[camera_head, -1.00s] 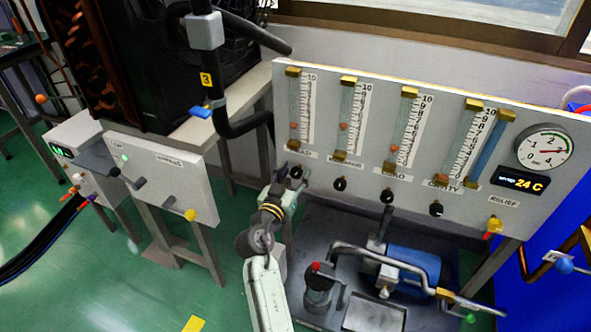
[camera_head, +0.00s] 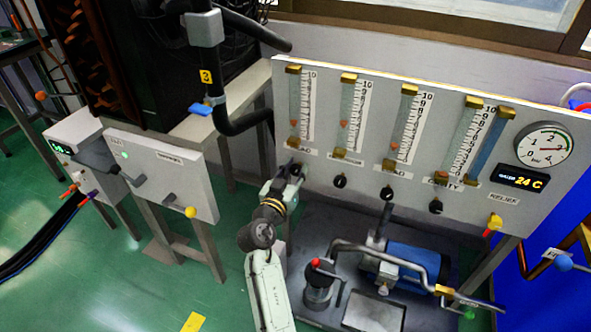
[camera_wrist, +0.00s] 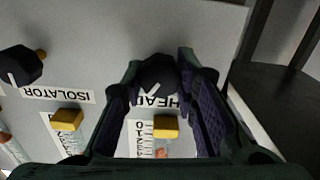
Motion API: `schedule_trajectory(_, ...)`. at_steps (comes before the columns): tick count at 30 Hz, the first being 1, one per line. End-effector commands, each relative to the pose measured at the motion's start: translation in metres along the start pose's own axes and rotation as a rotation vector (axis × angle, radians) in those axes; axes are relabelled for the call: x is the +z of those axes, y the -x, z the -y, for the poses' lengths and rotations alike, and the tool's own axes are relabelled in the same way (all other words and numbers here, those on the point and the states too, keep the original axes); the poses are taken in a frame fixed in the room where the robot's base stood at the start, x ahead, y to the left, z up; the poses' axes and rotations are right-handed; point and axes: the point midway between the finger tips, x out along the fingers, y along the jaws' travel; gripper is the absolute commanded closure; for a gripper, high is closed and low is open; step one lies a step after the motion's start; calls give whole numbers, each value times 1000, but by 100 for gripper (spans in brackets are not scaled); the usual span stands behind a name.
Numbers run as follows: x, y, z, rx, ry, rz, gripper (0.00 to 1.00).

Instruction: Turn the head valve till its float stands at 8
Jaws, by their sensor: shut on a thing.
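The head valve (camera_wrist: 158,72) is a small dark knob with a white pointer mark, on the grey panel by the HEAD label (camera_wrist: 155,101). My gripper (camera_wrist: 162,82) is shut on the knob, one finger on each side. In the head view my gripper (camera_head: 290,180) is at the leftmost knob and partly hides it. The head flow tube (camera_head: 294,102) stands above it. Its small orange float (camera_head: 293,123) sits in the lower part; its exact reading is too small to tell. The float also shows in the wrist view (camera_wrist: 161,153).
The isolator knob (camera_wrist: 20,65) is beside the head valve. Several more flow tubes and knobs run along the panel (camera_head: 470,90), with a pressure dial (camera_head: 545,147) at right. A blue pump (camera_head: 410,262) with pipes stands below.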

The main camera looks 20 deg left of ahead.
Motion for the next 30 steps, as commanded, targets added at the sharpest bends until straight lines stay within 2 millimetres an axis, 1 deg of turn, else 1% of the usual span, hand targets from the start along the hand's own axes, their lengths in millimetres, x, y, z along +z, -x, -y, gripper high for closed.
schedule_trajectory(1,0,0,0,0,0,0,96)
schedule_trajectory(3,0,0,0,0,0,0,100)
schedule_trajectory(9,0,0,0,1,12,0,100)
schedule_trajectory(14,0,0,0,1,59,0,100)
schedule_trajectory(20,0,0,0,2,185,0,100)
schedule_trajectory(30,0,0,2,1,499,1,100)
